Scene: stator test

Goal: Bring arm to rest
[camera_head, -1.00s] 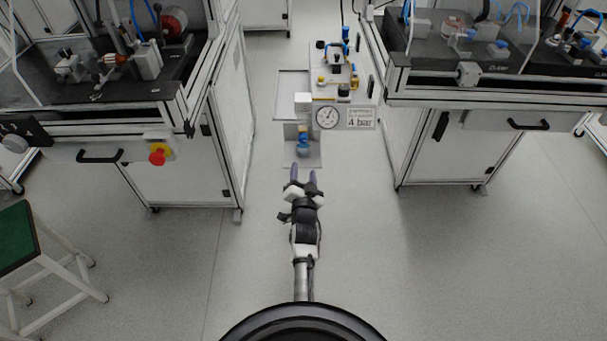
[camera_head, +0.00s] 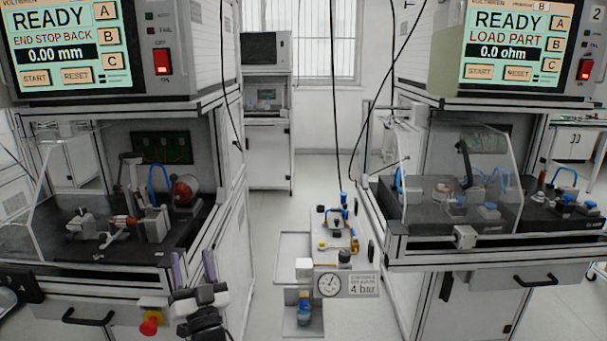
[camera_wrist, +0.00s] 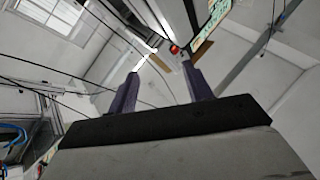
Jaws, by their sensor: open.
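My gripper (camera_head: 193,268) is in the lower left of the head view, pointing up, with its two purple-grey fingers apart and nothing between them. In the head view it appears in front of the left test station's lower front, left of the floor gap. In the wrist view the two fingers (camera_wrist: 158,90) stand apart and empty against the upper room. Most of my arm below the gripper is out of the head view.
The left station (camera_head: 110,240) has a red emergency button (camera_head: 150,325) and a screen reading READY (camera_head: 62,20). The right station (camera_head: 450,243) has a clear cover and a screen reading LOAD PART (camera_head: 495,37). Between them stands a unit with a 4 bar gauge (camera_head: 330,285). Black cables hang above.

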